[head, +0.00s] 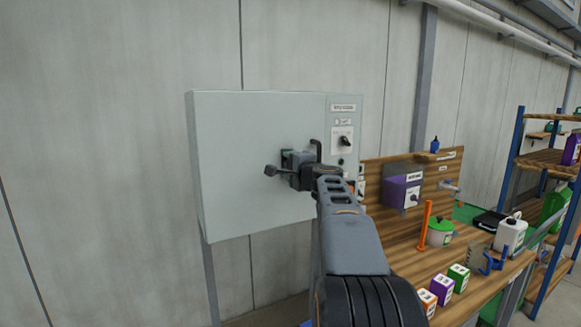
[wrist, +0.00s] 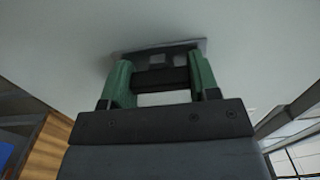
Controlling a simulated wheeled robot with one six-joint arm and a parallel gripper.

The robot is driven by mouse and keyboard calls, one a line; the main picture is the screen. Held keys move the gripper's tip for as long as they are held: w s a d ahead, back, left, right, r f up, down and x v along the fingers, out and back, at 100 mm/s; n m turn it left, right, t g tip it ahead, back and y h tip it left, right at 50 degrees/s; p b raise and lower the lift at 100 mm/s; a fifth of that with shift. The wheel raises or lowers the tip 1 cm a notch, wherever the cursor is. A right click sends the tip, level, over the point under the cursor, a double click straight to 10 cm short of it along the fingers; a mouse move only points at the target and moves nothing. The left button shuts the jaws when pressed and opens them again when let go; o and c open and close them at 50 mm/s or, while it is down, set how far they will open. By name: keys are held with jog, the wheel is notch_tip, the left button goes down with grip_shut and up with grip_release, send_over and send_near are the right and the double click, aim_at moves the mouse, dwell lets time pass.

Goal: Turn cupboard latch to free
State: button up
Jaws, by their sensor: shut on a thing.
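The cupboard (head: 255,125) is a pale grey box on the wall in the head view, its door closed. The latch shows as a dark bar with a knobbed end (head: 271,170) sticking out left of my gripper. My gripper (head: 291,160) is at the cupboard's front, hiding most of the latch. In the wrist view, the green fingers of my gripper (wrist: 160,88) are shut on the dark latch bar (wrist: 160,77), which lies across between them. A grey latch plate (wrist: 190,46) is on the door just beyond. The latch's exact angle is hard to tell.
A switch panel with a black rotary knob (head: 344,140) is on the cupboard's right strip. A wooden bench (head: 405,262) with a purple box (head: 402,191), a green pot (head: 440,232) and several small cartons stands to the right. A blue-framed shelf (head: 550,254) is at far right.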

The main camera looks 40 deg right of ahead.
jog(key=m, duration=0.4)
jog(key=shift+m, duration=0.4)
jog(key=m, duration=0.4)
jog(key=shift+m, duration=0.3)
jog(key=m+p, duration=0.1)
jog(key=m, duration=0.3)
jog(key=shift+p, duration=0.4)
jog(key=shift+m+p, duration=0.65)
jog(key=shift+m, duration=1.55)
jog(key=o, duration=0.9)
